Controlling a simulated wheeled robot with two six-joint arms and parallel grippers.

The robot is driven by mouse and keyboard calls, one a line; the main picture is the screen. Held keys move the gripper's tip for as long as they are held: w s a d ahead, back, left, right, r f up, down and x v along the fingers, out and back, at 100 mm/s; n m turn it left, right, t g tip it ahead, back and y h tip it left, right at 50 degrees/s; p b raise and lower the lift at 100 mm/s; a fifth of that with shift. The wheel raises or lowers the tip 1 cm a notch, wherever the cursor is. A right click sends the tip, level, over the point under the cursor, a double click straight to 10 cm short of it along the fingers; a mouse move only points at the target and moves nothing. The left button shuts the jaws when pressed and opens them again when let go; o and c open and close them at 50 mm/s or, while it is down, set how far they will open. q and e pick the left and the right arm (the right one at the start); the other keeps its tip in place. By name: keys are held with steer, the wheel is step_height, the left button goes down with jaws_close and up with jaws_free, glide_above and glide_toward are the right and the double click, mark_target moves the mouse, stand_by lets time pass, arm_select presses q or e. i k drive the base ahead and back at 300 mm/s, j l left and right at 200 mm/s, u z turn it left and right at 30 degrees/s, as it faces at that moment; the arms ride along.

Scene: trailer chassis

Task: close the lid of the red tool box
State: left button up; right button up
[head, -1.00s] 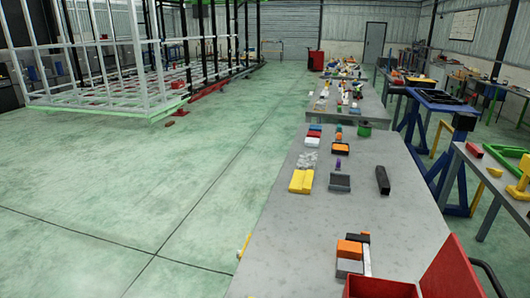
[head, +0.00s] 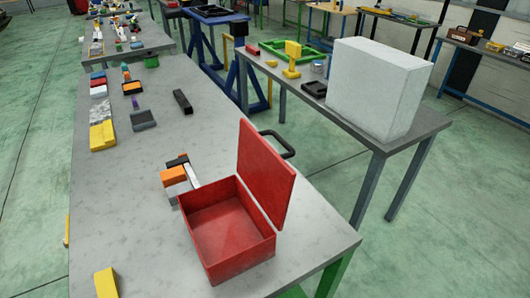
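The red tool box (head: 227,234) stands on the near part of the grey table (head: 130,200) in the head view. It is open and looks empty inside. Its red lid (head: 265,176) stands up, nearly upright, along the box's right side. A dark handle (head: 280,143) shows behind the lid. Neither of my grippers is in view.
Orange, white and grey blocks (head: 175,176) lie right beside the box's far left corner. A yellow block (head: 106,283) lies at the near left. A black block (head: 183,101) lies farther back. A side table with a large white box (head: 378,88) stands to the right.

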mark_target(264, 171)
steer(key=i+l, duration=0.15)
steer(key=l, duration=0.2)
steer(key=i+l, duration=0.1)
steer(key=l, duration=0.2)
steer(key=i+l+u, duration=0.1)
steer(key=l, duration=0.25)
steer(key=i+l, duration=0.15)
steer(key=l, duration=0.15)
steer(key=i+l, duration=0.1)
steer(key=l, duration=0.25)
steer(key=i+l+u, duration=0.1)
steer(key=u, duration=1.15)
steer(key=k+l, duration=0.05)
